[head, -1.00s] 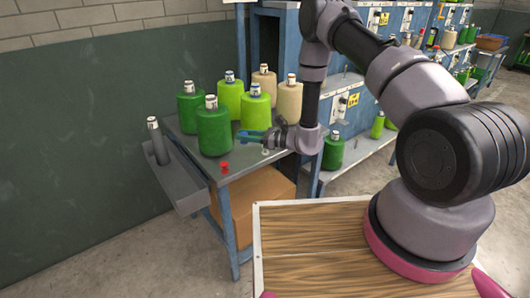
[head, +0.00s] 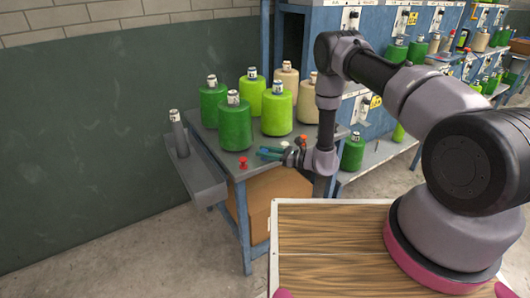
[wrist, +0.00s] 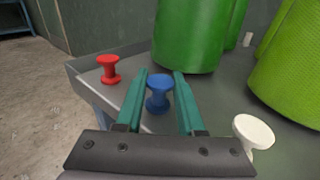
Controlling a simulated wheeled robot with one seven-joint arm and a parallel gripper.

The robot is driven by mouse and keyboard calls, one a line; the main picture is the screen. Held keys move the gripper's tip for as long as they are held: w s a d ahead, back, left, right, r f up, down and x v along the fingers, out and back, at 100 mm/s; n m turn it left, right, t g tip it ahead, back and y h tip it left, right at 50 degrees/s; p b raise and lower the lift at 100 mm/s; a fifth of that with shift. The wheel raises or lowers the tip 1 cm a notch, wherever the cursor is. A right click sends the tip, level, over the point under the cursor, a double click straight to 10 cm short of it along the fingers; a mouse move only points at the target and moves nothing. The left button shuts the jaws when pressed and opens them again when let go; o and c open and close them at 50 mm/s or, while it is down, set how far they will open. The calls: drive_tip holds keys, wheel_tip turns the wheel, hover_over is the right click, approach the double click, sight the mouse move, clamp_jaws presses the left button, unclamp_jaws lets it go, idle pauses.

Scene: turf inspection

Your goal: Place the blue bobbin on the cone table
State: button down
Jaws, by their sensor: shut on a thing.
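The blue bobbin (wrist: 159,92) is between the teal fingers of my gripper (wrist: 160,74), which is shut on it. In the wrist view the bobbin is upright, just over or on the grey top of the cone table (wrist: 95,72); I cannot tell whether it touches. In the head view my gripper (head: 268,153) is low over the front part of the cone table (head: 210,136), and the bobbin is too small to make out there.
A red bobbin (wrist: 108,69) stands left near the table corner, a white bobbin (wrist: 254,131) at right. Green cones (head: 235,125), lime cones (head: 277,110) and beige cones (head: 308,98) stand behind. A grey side shelf (head: 190,180) with a grey post adjoins the table's left.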

drive_tip(key=c, duration=0.5)
unclamp_jaws()
drive_tip(key=shift+r, duration=0.15)
drive_tip(key=v, duration=1.2)
drive_tip(key=s+r+n+g+h, duration=0.2)
drive_tip(key=s+r+n+g, duration=0.3)
drive_tip(key=r, duration=1)
drive_tip(key=r+n+g+h, duration=0.1)
drive_tip(key=r+n+g, duration=0.2)
drive_tip(key=r+n, duration=0.8)
drive_tip(key=s+d+r+t+h, duration=0.3)
drive_tip(key=s+d+r, duration=0.2)
drive_tip(key=r, duration=0.3)
drive_tip(key=s+d+r+n+t+h, duration=0.1)
drive_tip(key=s+d+r+t+h, duration=0.2)
drive_tip(key=s+r, duration=0.4)
drive_tip(key=s+d+r+t+h, duration=0.3)
drive_tip(key=s+d+r+h, duration=0.2)
drive_tip(key=r, duration=0.4)
drive_tip(key=shift+s+d+r+n, duration=0.1)
drive_tip(key=shift+s+d+n, duration=0.1)
drive_tip(key=shift+d, duration=0.5)
drive_tip(key=shift+s+d+r+n, duration=0.1)
drive_tip(key=shift+s+d+n, duration=0.15)
drive_tip(key=shift+d, duration=0.45)
